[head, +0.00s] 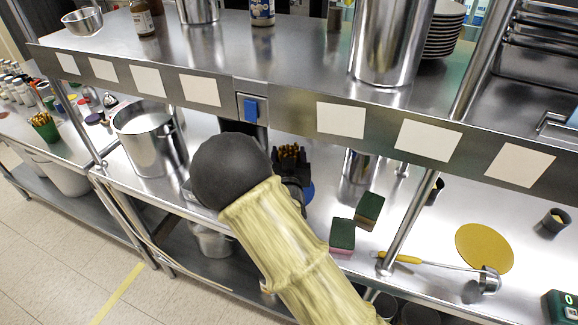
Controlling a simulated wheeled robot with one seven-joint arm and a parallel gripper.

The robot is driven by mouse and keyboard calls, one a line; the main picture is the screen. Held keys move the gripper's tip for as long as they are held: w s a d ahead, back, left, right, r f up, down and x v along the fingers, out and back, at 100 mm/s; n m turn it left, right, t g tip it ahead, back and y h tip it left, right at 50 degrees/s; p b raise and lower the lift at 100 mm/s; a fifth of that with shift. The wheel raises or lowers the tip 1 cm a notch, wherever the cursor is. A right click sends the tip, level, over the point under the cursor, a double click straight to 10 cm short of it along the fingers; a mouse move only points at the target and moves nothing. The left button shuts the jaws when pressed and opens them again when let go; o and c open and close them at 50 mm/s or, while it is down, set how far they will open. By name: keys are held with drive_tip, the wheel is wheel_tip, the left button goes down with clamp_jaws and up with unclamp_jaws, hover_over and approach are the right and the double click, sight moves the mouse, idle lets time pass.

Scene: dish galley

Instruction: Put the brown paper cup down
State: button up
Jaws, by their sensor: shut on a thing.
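My gripper (291,165) is mostly hidden behind my own arm, over the lower steel counter under the shelf. Its black parts show just past the dark round joint. A small brown, ribbed patch, which looks like the brown paper cup (289,153), shows between them. The gripper is shut on it. Most of the cup is hidden, and I cannot tell whether its base touches the counter (330,205).
A steel pot (148,140) stands left of my arm. The steel shelf (290,60) overhangs the counter; a post (412,220) stands at right.

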drive_tip(key=shift+w, duration=0.1)
drive_tip(key=shift+d+f, duration=0.1)
drive_tip(key=shift+f, duration=0.15)
wheel_tip(320, 180, down, 3)
drive_tip(key=shift+w+d+f, duration=0.1)
drive_tip(key=shift+d, duration=0.05)
drive_tip(key=shift+f, duration=0.2)
drive_tip(key=shift+s+a, duration=0.3)
drive_tip(key=shift+a, duration=0.15)
drive_tip(key=shift+f, duration=0.15)
drive_tip(key=o, duration=1)
drive_tip(key=shift+d, duration=0.2)
drive_tip(key=shift+w, duration=0.1)
